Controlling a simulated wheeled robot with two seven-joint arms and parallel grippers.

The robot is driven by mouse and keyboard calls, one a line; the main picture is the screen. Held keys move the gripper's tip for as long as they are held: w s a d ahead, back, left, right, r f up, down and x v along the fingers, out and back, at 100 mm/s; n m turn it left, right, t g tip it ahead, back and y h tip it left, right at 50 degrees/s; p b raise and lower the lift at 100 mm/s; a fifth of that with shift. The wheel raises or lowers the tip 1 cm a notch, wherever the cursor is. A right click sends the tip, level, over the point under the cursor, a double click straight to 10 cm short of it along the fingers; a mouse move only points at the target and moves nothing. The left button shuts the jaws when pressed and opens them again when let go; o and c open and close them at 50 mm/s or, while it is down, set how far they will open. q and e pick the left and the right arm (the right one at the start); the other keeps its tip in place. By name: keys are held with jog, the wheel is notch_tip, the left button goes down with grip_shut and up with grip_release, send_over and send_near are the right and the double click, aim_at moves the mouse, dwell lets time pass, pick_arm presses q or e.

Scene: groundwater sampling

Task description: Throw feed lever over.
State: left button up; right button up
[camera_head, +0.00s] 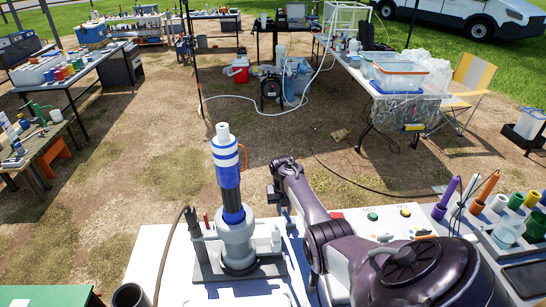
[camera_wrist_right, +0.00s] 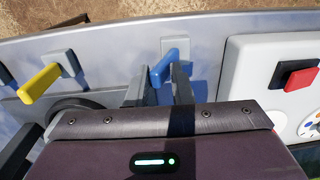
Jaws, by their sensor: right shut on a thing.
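A blue lever handle (camera_wrist_right: 164,66) stands out from a grey panel in the right wrist view. My right gripper (camera_wrist_right: 160,88) has its two grey fingers on either side of this handle and is shut on it. The handle's lower end is partly hidden between the fingers. I cannot read any label that names it as the feed lever. In the head view my right arm reaches forward, with its gripper (camera_head: 277,195) beside the white apparatus (camera_head: 236,240); the lever cannot be made out there. My left gripper is not in view.
A yellow handle (camera_wrist_right: 39,84) is left of the blue one. On the right, a white box (camera_wrist_right: 255,60) carries a red and black switch (camera_wrist_right: 300,78). In the head view, a tall blue and white cylinder (camera_head: 228,170) stands in the apparatus left of my arm.

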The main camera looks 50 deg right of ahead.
aim_at(290, 220)
jog(key=shift+s+d+t+y+p, duration=0.35)
jog(key=shift+s+y+p, duration=0.25)
jog(key=shift+s, duration=0.2)
jog(key=shift+c, duration=0.3)
jog(key=shift+s+d+f+t+y, duration=0.2)
jog(key=shift+s+d+t+y, duration=0.15)
jog(key=shift+d, duration=0.35)
grip_shut()
jog(key=o, duration=0.5)
grip_release()
jog(key=shift+o, duration=1.1)
jog(key=shift+d, duration=0.1)
jog(key=shift+d+r, duration=0.1)
jog(key=shift+d, duration=0.05)
jog(key=shift+r, duration=0.3)
notch_tip(290, 220, up, 7)
jog(key=shift+s+d, duration=0.3)
jog(key=shift+d, duration=0.1)
jog(key=shift+s, duration=0.1)
